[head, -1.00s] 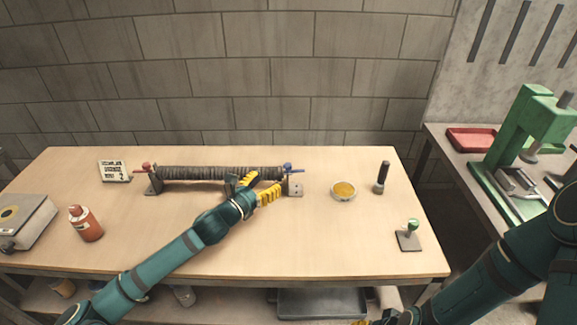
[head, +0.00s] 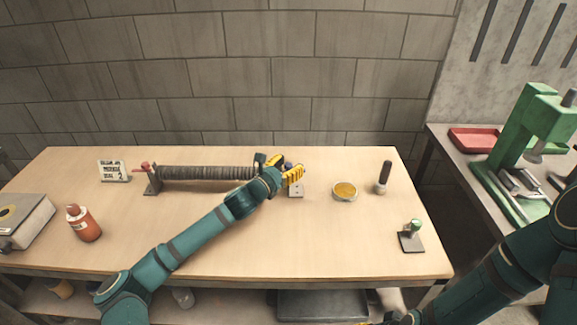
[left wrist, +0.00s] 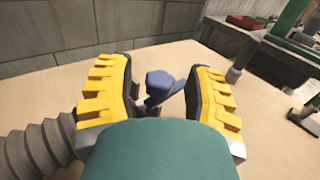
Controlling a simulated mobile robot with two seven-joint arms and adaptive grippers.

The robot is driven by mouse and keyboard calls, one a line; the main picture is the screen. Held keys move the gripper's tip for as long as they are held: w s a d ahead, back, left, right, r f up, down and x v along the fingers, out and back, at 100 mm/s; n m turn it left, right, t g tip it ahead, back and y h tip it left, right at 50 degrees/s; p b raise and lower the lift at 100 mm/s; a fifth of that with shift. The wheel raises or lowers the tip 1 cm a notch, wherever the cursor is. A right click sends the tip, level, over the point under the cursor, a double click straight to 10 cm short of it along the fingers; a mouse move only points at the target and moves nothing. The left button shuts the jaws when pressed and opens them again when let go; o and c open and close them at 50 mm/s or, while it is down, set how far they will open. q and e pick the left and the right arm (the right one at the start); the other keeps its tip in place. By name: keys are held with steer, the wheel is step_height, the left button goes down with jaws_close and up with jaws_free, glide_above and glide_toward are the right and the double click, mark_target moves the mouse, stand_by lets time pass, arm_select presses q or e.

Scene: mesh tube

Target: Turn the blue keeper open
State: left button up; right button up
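The blue keeper (left wrist: 160,88) shows in the left wrist view between the two yellow fingers of my left gripper (left wrist: 160,92), with a gap on each side of it. In the head view the left gripper (head: 282,170) is at the right end of the ribbed mesh tube (head: 205,173) and mostly hides the keeper. The tube lies on a stand, with a red keeper (head: 145,167) at its left end and a grey end block (head: 296,190) at its right. Only a yellow bit of my right gripper (head: 366,322) shows at the bottom edge.
On the table (head: 250,245) are a yellow-filled dish (head: 344,191), a black-handled tool (head: 384,177), a green-knobbed stamp (head: 412,238), an orange bottle (head: 84,223), a sign (head: 113,171) and a grey box (head: 24,222). The table front is clear.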

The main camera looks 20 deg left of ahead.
arm_select(q)
jaws_close()
steer(key=shift+m+g+h+p, duration=0.3)
steer(key=shift+m+h+p, duration=0.1)
steer(key=shift+h+p, duration=0.15)
steer(key=shift+m+h, duration=0.3)
steer(key=shift+h, duration=0.15)
steer(key=shift+o, duration=1.3)
jaws_free()
steer(key=shift+s, duration=0.1)
steer(key=v, duration=1.2)
steer(key=shift+r, duration=0.15)
